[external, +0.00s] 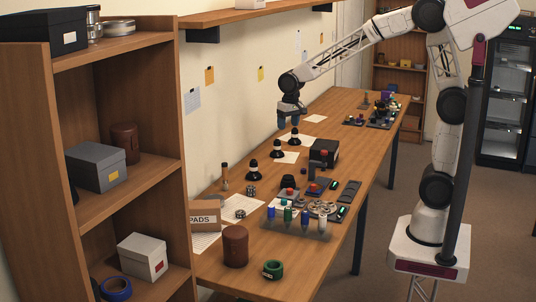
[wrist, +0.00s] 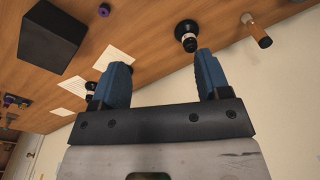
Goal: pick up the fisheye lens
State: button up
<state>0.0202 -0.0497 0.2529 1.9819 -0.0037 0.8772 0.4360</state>
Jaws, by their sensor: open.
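Three similar dark, dome-shaped lens-like pieces stand in a row along the wall side of the table: the near one (external: 253,166), the middle one (external: 278,149) and the far one (external: 295,135). I cannot tell which is the fisheye lens. My gripper (external: 289,119) is open and empty, above the table close to the far piece. In the wrist view, my open gripper (wrist: 162,60) has the near piece (wrist: 187,33), black with a pale ring, beyond its right finger. The left finger partly hides other dark pieces there.
A black box (external: 324,152) stands beside the row; it also shows in the wrist view (wrist: 52,46). An amber bottle (wrist: 258,36) stands near the wall. A tray of coloured bottles (external: 297,230), a brown cylinder (external: 235,246) and a PADS box (external: 204,216) crowd the near end.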

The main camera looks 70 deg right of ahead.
aim_at(254, 164)
jog(key=w+f+m, duration=0.1)
jog(key=w+f, duration=0.3)
jog(key=w, duration=0.1)
jog(key=w+f, duration=0.5)
jog(key=w, duration=0.1)
jog(key=w+f+m+g, duration=0.1)
jog(key=w+f, duration=0.4)
jog(key=shift+w+d+m, duration=0.2)
jog(key=shift+d+m, duration=0.1)
jog(key=shift+d, duration=0.1)
jog(key=shift+f, duration=1.25)
jog(key=shift+f, duration=0.1)
jog(key=shift+a+f, duration=0.1)
jog(key=shift+f, duration=2.4)
jog(key=shift+c, duration=0.2)
